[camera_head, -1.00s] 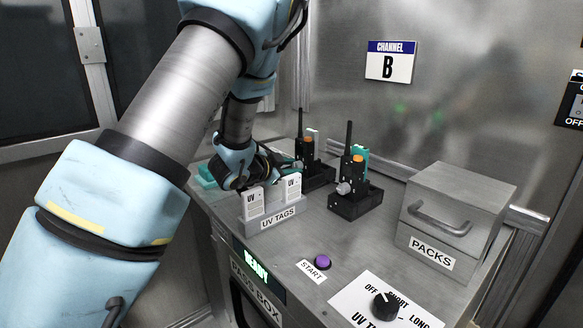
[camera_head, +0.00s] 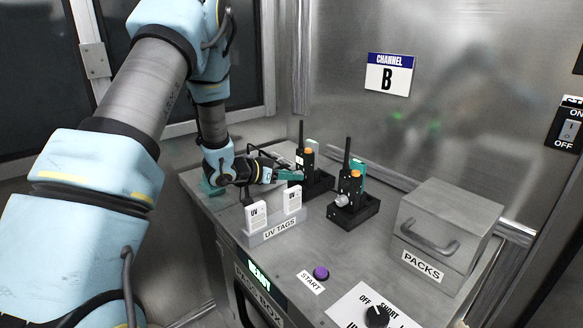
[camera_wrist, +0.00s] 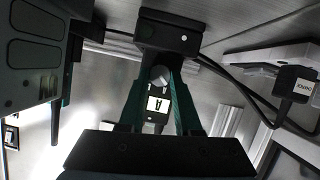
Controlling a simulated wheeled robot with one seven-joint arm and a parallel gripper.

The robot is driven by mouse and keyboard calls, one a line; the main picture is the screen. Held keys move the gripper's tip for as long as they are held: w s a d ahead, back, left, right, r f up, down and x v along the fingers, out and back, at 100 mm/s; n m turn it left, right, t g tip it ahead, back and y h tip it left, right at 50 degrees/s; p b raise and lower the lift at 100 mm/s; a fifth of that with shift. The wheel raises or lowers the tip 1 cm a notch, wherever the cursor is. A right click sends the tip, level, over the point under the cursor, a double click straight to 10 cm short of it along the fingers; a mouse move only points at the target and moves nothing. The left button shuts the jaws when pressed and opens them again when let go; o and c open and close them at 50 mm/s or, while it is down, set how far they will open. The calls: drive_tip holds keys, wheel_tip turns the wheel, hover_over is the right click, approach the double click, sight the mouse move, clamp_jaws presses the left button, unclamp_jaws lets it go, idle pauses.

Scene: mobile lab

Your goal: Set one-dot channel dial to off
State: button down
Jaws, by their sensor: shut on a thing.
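Two black radios stand in black cradles on the bench. In the head view, the left radio (camera_head: 305,164) has my gripper (camera_head: 275,174) at its front, which hides its dial. In the wrist view, a black cradle block (camera_wrist: 166,31) carries one white dot. Below it, my gripper (camera_wrist: 160,82) has its teal fingers closed around a grey dial (camera_wrist: 160,75). A pale label (camera_wrist: 157,104) with a letter like A shows between the fingers. The dial's setting cannot be read. The right radio (camera_head: 351,187) has a bare silver dial (camera_head: 342,199).
The UV tags holder (camera_head: 278,229) with white tags stands in front of the left radio, close under my wrist. A purple start button (camera_head: 321,272), a rotary knob (camera_head: 377,315) and the packs box (camera_head: 447,232) are to the right. A channel B sign (camera_head: 389,74) hangs behind.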

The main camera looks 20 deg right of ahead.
drive_tip(key=n+g+p, duration=0.1)
drive_tip(key=n+g+h+p, duration=0.1)
drive_tip(key=n+p, duration=0.1)
drive_tip(key=shift+w+a+r+p, duration=0.1)
drive_tip(key=shift+w+p, duration=0.1)
drive_tip(key=shift+p, duration=0.1)
drive_tip(key=shift+w+f+n+g+h+p, duration=0.15)
drive_tip(key=shift+n+g+h+p, duration=0.15)
drive_tip(key=shift+n, duration=0.4)
drive_tip(key=shift+s+f+n+g+h+p, duration=0.1)
drive_tip(key=shift+n+g+h+p, duration=0.2)
drive_tip(key=shift+n, duration=0.4)
drive_tip(key=c, duration=0.9)
unclamp_jaws()
drive_tip(key=shift+o, duration=0.2)
drive_tip(key=b+v, duration=0.3)
drive_tip(key=v, duration=0.7)
drive_tip(key=shift+a, duration=0.4)
